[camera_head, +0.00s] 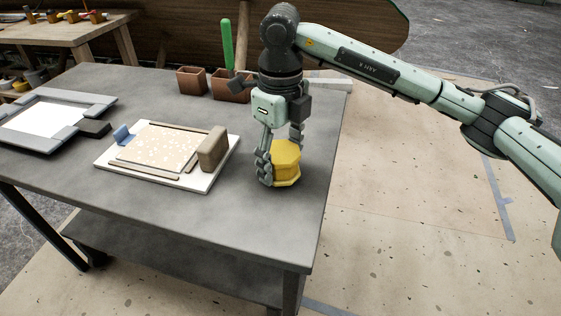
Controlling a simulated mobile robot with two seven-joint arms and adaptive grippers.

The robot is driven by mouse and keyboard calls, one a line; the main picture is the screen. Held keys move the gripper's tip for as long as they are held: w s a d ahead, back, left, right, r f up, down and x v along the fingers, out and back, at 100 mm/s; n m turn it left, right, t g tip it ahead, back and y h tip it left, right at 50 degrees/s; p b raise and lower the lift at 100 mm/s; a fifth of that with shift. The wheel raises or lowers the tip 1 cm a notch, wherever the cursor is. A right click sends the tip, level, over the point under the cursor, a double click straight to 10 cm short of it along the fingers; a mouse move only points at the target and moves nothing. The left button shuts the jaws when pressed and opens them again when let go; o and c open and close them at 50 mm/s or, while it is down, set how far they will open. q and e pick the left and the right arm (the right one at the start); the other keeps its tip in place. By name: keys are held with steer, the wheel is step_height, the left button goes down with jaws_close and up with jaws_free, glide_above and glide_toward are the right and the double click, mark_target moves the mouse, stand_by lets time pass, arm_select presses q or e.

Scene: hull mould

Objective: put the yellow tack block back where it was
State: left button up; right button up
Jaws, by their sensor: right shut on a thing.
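The yellow tack block (286,158) is a short, many-sided block near the right edge of the grey table (180,215). My right gripper (281,160) points down over it and is shut on it, with fingers at its sides. The block looks low, at or just above the table top; I cannot tell whether it touches. The fingers hide part of its left side. My left gripper is not in view.
Behind are two brown boxes (191,80), one partly behind my gripper, and a green-handled tool (228,45). A grey-framed tray (75,137) lies far left. The front table is clear.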

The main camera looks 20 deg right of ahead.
steer(key=shift+f, duration=0.65)
steer(key=o, duration=0.6)
steer(key=shift+c, duration=0.2)
steer(key=shift+o, duration=2.2)
